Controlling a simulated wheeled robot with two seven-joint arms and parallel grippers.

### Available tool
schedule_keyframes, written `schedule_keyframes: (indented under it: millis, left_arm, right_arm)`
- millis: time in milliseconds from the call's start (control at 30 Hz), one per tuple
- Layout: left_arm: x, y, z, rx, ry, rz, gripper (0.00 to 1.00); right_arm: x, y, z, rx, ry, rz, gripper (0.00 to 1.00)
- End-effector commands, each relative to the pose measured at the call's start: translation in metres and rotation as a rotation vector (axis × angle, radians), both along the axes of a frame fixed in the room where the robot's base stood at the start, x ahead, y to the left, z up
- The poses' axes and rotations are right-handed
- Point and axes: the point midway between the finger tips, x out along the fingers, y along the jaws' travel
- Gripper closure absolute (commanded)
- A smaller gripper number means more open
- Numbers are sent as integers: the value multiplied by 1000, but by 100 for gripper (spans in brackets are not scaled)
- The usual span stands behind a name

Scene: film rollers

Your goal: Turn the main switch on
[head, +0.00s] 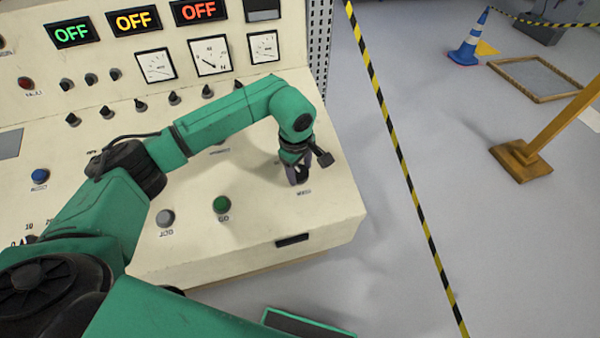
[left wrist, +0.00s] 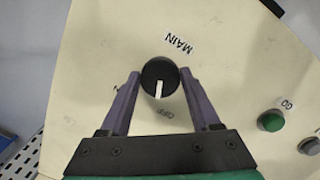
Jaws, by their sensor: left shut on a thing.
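The main switch (left wrist: 160,77) is a round black knob with a white pointer line, beside a printed MAIN label. In the left wrist view the pointer aims toward the OFF label (left wrist: 170,113). A second label on the left is partly hidden by a finger. My left gripper (head: 298,172) is at the right end of the cream console (head: 260,225), its fingers down at the panel. In the left wrist view the purple fingers of my left gripper (left wrist: 160,88) are shut on the knob, one on each side. The gripper mostly hides the knob in the head view. My right gripper is out of view.
A green GO button (head: 222,204) and a grey JOG button (head: 165,218) are left of the gripper. Small black knobs and dials stand behind. Three displays (head: 133,20) read OFF. Yellow-black tape (head: 395,150) crosses the floor on the right.

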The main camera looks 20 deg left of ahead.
Motion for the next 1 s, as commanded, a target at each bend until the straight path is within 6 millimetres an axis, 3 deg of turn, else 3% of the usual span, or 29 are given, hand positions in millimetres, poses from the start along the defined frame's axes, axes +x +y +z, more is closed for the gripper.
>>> schedule_keyframes:
  millis: [33, 400, 1000]
  left_arm:
    - [2, 0, -3, 6, -3, -34, 92]
    - [2, -1, -2, 72, 39, -375, 92]
    - [2, -1, 2, 169, 101, -862, 92]
  right_arm:
    - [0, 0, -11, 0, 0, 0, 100]
    - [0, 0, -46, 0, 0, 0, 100]
    - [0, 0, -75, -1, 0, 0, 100]
